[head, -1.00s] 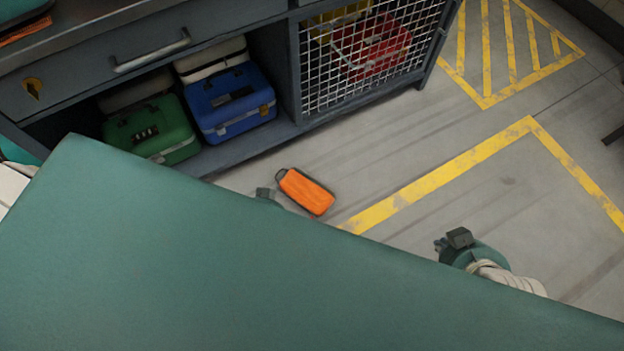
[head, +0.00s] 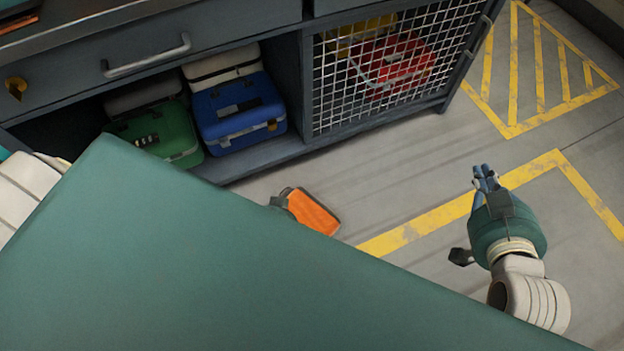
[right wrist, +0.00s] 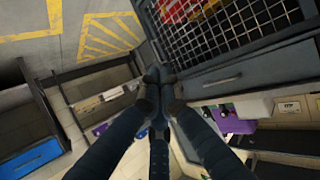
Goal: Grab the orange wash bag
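The orange wash bag (head: 316,212) lies on the grey floor in front of the cabinet in the head view. Its near left end is partly hidden by a small grey part, which looks like a bit of my left gripper (head: 281,201); the rest of it is hidden behind my teal body. I cannot tell whether that part touches the bag. My right gripper (head: 484,179) is over the floor, well to the right of the bag. Its fingers come together at the tips in the right wrist view (right wrist: 158,76), with nothing seen between them.
A cabinet holds a green case (head: 160,132) and a blue case (head: 238,110) on its low shelf. A wire mesh door (head: 335,85) covers a red container (head: 392,66). Yellow floor lines (head: 420,226) run right of the bag. The floor between bag and right gripper is clear.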

